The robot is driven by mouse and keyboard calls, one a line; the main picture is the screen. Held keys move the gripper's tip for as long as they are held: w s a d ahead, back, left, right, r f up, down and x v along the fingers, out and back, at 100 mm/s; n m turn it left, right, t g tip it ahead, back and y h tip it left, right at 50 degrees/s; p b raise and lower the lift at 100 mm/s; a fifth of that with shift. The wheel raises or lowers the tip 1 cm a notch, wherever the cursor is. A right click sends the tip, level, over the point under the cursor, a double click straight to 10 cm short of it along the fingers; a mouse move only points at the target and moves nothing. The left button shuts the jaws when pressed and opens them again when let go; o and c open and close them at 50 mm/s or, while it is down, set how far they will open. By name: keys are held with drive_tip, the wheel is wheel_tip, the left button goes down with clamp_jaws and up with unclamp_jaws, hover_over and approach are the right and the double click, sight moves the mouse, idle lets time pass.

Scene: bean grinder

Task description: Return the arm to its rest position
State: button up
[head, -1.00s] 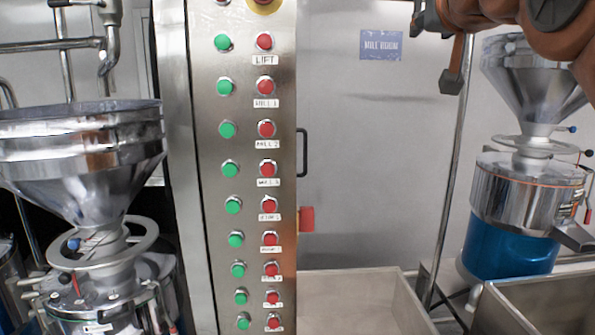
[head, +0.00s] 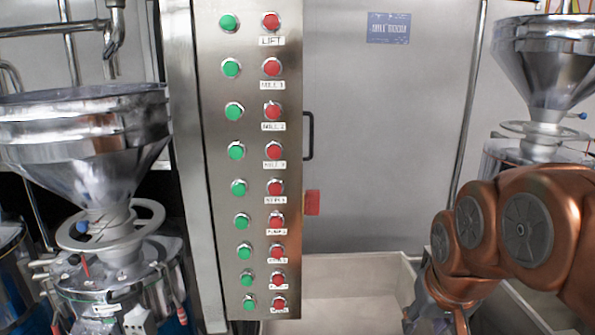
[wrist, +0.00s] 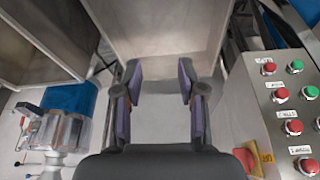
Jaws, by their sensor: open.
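My gripper (wrist: 160,92) is open in the wrist view, with its two dark, purple-sided fingers apart and nothing between them. It points toward the pale metal bin (wrist: 158,25). In the head view my copper-coloured arm reaches in from the right and bends down at the lower right. Its far end runs to the bottom edge, so the fingers cannot be made out there. The arm hangs in front of part of the bin, which also shows in the head view (head: 345,285), and the right mill.
A steel button panel (head: 205,150) with green and red buttons stands left of the arm; it also shows in the wrist view (wrist: 255,125). A funnel mill (head: 80,140) stands at the left, another (head: 540,70) at the right. A grey door (head: 385,130) is behind.

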drive_tip(key=s+a+f+g, duration=0.1)
drive_tip(key=s+f+g, duration=0.2)
drive_tip(key=s+f, duration=0.3)
drive_tip(key=s+f+n+g, duration=0.1)
drive_tip(key=s+f+g, duration=0.1)
drive_tip(key=s+f, duration=0.4)
drive_tip(key=s, duration=0.5)
drive_tip(key=shift+s+a+f+g, duration=0.2)
drive_tip(key=shift+s+a+g, duration=0.05)
drive_tip(key=shift+a+g, duration=0.15)
